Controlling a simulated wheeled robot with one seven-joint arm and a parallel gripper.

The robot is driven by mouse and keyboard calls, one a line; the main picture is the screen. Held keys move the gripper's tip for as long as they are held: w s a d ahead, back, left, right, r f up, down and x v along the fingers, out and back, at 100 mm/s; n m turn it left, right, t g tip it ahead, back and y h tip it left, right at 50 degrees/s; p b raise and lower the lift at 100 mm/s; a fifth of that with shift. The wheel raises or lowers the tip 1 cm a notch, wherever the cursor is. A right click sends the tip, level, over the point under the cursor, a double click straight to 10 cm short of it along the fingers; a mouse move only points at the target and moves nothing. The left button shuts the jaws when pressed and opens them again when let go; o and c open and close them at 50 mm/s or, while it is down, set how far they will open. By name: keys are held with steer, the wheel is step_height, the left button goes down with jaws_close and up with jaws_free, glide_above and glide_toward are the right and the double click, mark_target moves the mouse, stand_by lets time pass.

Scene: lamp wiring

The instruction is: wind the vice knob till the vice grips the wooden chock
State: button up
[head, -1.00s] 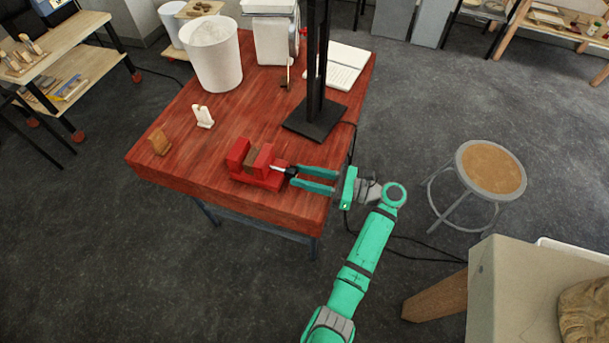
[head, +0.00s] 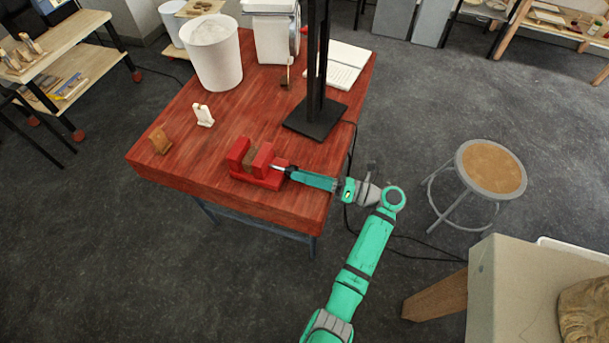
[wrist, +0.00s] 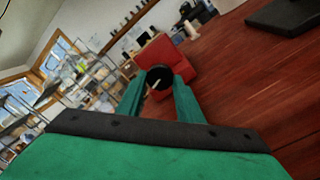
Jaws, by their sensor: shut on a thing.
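The red vice (head: 262,181) sits near the front right edge of the red table. The brown wooden chock (head: 249,157) stands between its jaws; I cannot tell whether both jaws touch it. A bright screw leads from the right jaw to the dark vice knob (head: 291,170). My gripper (head: 296,174) comes in from the right and is shut on the knob. In the wrist view the round black knob (wrist: 159,78) lies between my two green fingers, with the red vice (wrist: 166,58) behind it. The chock is hidden there.
A black post on a square base (head: 315,121) stands behind the vice. A small white piece (head: 203,115) and a wooden block (head: 160,141) stand left. A white bucket (head: 213,55) is farther back. A stool (head: 490,167) stands right of the table.

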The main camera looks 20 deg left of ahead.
stand_by(0.5)
steer(key=o, duration=1.1)
steer(key=shift+c, duration=0.2)
steer(key=shift+f, duration=0.1)
